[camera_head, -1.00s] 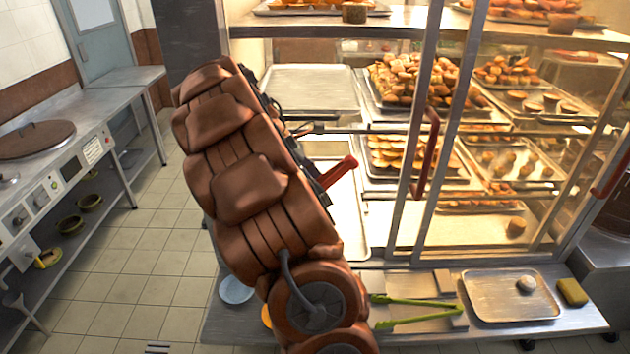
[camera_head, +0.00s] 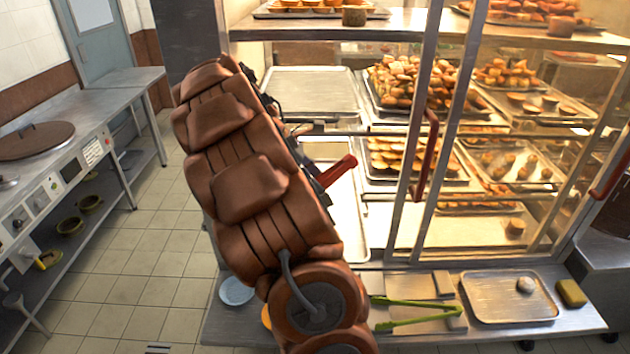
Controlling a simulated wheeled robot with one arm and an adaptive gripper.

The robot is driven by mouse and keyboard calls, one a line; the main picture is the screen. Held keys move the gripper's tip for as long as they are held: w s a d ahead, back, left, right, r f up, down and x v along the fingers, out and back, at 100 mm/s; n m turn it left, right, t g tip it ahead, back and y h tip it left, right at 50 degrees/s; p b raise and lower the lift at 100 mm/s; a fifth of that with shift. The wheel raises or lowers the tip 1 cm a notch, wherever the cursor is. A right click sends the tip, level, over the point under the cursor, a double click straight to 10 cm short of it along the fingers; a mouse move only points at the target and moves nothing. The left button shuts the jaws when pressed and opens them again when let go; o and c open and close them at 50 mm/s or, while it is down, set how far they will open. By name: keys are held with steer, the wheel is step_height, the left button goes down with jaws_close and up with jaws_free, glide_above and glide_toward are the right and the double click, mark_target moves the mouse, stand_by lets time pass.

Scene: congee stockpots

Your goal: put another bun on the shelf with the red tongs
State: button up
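A red piece (camera_head: 336,172), which looks like part of the red tongs, sticks out to the right from behind my brown arm, in front of the open left side of the glass display shelf (camera_head: 345,116). The rest of it is hidden. Dark parts of my gripper (camera_head: 312,184) show only as slivers along the arm's right edge; its fingertips are hidden, so its grip cannot be seen. A pale round bun (camera_head: 525,284) sits on the metal tray (camera_head: 490,308) on the front ledge. Piled buns (camera_head: 408,82) fill a shelf tray.
Green tongs (camera_head: 415,302) lie on a board left of the metal tray. A yellow sponge (camera_head: 571,293) lies to its right. An empty tray (camera_head: 312,92) is on the upper left shelf. A red-handled glass door (camera_head: 425,155) stands right of my arm. Floor at left is clear.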

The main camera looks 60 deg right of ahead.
step_height(320, 180, up, 9)
steer(key=p, duration=0.5)
steer(key=shift+p, duration=0.35)
steer(key=shift+c, duration=0.5)
steer(key=shift+w, duration=0.1)
steer(key=shift+c, duration=0.3)
